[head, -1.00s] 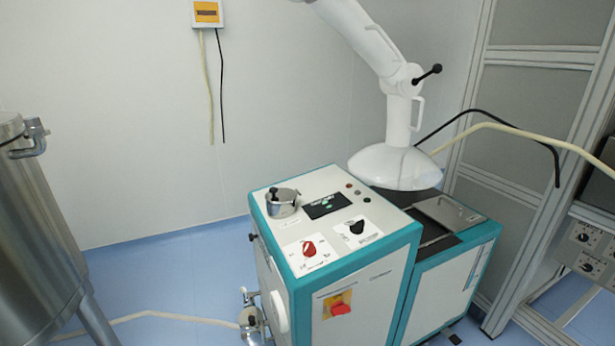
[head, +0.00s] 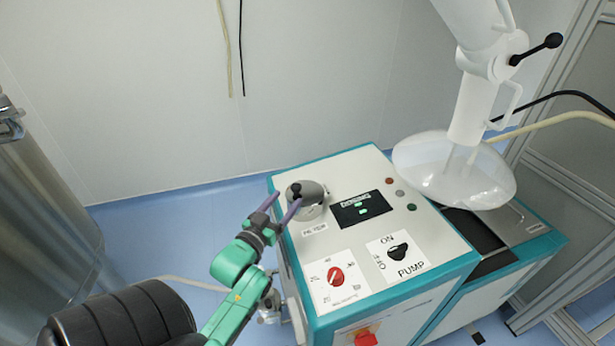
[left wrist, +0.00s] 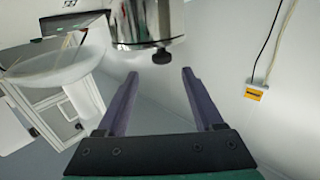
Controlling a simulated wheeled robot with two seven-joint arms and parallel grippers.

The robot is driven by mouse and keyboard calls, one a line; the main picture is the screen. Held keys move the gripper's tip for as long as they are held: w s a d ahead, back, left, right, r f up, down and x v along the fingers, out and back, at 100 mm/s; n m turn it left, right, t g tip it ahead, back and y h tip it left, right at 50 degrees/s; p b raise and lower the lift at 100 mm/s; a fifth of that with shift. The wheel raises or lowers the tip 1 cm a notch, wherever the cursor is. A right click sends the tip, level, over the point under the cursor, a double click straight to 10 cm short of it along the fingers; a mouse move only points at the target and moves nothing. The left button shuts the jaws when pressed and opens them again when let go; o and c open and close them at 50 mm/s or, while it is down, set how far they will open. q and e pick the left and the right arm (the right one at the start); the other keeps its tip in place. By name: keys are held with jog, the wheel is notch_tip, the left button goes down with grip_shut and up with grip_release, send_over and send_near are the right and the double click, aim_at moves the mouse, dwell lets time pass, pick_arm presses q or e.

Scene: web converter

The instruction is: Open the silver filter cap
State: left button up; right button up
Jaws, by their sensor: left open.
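The silver filter cap (head: 312,200) is a round metal lid with a black knob (head: 295,189) at its left side. It sits on the white machine top near its left edge. In the left wrist view, the silver metal (left wrist: 150,22) fills the top centre and its black knob (left wrist: 162,56) hangs just past the fingertips. My left gripper (head: 282,201) is open, its purple fingers pointing at the knob side of the cap. In the left wrist view, the open fingers (left wrist: 160,76) are empty, with the knob between their lines but beyond the tips. My right gripper is not in view.
A display (head: 362,209) and pump switch label (head: 397,255) lie right of the cap. A white suction hood (head: 455,172) hangs over the machine's right part. A steel tank (head: 40,235) stands at left. A wall box (left wrist: 254,92) shows in the wrist view.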

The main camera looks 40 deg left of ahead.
aim_at(299, 184)
pick_arm(q)
jog(key=w, duration=0.3)
jog(key=w+a, duration=0.1)
jog(key=w, duration=0.2)
jog(key=w+a+p, duration=0.1)
jog(key=w, duration=0.2)
jog(key=shift+w+a+f, duration=0.1)
jog(key=shift+f, duration=0.15)
jog(key=shift+w+r, duration=0.1)
jog(key=shift+w, duration=0.3)
grip_shut()
dwell(0.4)
